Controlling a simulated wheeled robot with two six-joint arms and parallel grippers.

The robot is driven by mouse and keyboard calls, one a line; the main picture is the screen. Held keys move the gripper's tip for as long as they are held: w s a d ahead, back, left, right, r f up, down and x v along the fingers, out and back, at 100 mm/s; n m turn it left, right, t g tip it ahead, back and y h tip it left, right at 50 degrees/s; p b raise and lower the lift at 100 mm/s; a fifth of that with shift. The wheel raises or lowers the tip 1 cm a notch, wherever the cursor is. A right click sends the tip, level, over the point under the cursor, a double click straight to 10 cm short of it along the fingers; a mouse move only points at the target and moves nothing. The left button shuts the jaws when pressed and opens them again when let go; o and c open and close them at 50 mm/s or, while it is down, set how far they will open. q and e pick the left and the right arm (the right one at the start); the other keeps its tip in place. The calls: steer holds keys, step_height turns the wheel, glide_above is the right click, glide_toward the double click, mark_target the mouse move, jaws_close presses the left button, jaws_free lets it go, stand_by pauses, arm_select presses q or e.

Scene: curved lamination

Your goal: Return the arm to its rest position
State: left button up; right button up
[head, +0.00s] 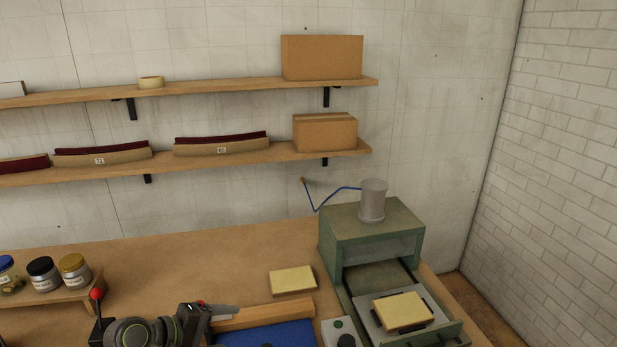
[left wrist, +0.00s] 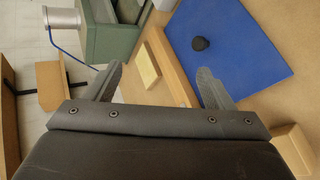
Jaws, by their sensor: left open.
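My left gripper (head: 225,311) is low in the head view, over the bench beside the blue mat. In the left wrist view its two fingers (left wrist: 160,88) are spread apart with nothing between them. A pale yellow block (head: 292,280) lies on the bench beyond the gripper; it also shows in the left wrist view (left wrist: 147,67), farther off between the fingers and not touched. My right gripper is in neither view.
A green press (head: 372,232) stands at the right with its drawer open; a second yellow block (head: 403,311) lies on its plate. A blue mat (head: 268,335) lies at the front. Jars (head: 75,270) and a red-knobbed lever (head: 97,294) are left. Shelves (head: 220,158) hang behind.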

arm_select(q)
steer(key=s+a+r+n+t, duration=0.2)
steer(key=r+n+t, duration=0.5)
steer(key=n, duration=0.4)
steer(key=s+a+r+n+t, duration=0.2)
steer(key=r+n+t, duration=0.4)
steer(key=n, duration=0.4)
steer(key=s+a+f+n+g+y, duration=0.2)
steer(key=s+a+f+n+y, duration=0.2)
steer(key=a+n+y, duration=0.7)
steer(key=s+a+f+n+g+y, duration=0.3)
steer(key=s+n+y, duration=0.2)
steer(key=n, duration=1.3)
steer(key=s+d+f+n+g+h, duration=0.35)
steer(key=s+f+n+g, duration=0.3)
steer(key=s, duration=0.35)
steer(key=s+d+f+n+g+h, duration=0.2)
steer(key=s+d+f+n+g, duration=0.25)
steer(key=s+f+n, duration=0.45)
step_height(320, 180, down, 24)
steer(key=a+m+g+b, duration=0.1)
steer(key=a+m+g, duration=0.1)
steer(key=a, duration=0.1)
steer(key=s+d+f+g+b, duration=0.1)
steer(key=s+f, duration=1.4)
steer(key=f, duration=0.2)
steer(key=shift+s+d+f+h, duration=0.25)
steer(key=shift+s+f+h, duration=0.05)
steer(key=shift+s+h, duration=0.1)
